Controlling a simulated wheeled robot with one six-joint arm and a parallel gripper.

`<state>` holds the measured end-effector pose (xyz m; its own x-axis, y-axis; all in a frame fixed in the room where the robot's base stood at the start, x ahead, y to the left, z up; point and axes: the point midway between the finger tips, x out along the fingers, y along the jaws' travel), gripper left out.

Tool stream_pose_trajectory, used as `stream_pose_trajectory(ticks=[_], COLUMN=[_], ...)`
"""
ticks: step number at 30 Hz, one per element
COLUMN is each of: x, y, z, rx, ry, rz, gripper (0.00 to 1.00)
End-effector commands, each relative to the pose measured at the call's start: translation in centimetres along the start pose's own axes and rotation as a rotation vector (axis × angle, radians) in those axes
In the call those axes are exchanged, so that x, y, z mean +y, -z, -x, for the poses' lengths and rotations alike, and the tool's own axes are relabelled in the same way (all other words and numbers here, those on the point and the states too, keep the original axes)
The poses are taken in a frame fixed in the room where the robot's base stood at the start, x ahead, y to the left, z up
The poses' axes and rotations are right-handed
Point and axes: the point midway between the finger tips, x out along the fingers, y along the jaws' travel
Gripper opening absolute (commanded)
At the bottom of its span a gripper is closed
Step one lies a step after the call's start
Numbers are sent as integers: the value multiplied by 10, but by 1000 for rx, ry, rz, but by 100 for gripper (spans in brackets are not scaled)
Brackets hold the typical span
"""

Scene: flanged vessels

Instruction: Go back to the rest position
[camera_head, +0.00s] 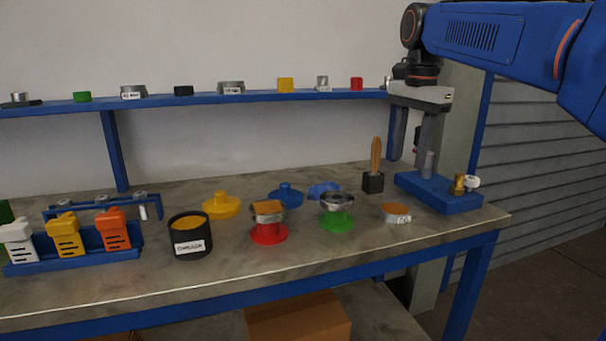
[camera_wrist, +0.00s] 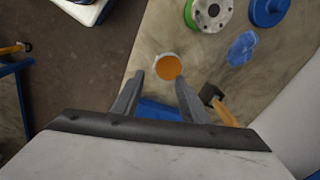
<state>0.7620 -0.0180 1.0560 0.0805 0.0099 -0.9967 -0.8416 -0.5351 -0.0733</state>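My gripper (camera_head: 417,134) hangs above the right end of the workbench, over the blue base block (camera_head: 440,192). Its two fingers point down, stand apart and hold nothing between them. In the wrist view my gripper (camera_wrist: 152,86) also shows open, with a round orange-topped dish (camera_wrist: 168,67) on the bench beyond the fingertips. That labelled dish (camera_head: 395,213) lies just left of the blue block in the head view. Whether the fingertips touch the block cannot be told.
A black holder with a wooden-handled brush (camera_head: 374,182) stands left of my gripper. A green-based vessel (camera_head: 337,212), a red-based vessel (camera_head: 268,222), a black container (camera_head: 190,234) and a blue rack (camera_head: 90,244) stand farther left. A blue shelf (camera_head: 205,99) with small parts runs behind.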

Motion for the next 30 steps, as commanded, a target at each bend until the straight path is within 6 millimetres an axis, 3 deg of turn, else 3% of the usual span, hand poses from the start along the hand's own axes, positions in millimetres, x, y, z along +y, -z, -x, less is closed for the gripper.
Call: stream_pose_trajectory(ticks=[5,14,30], x=[47,125,254], y=[-14,-42,-100], z=[-24,-86,-234], rx=[28,98,266], ry=[43,105,157], rz=[148,425,898], gripper=[40,40,40])
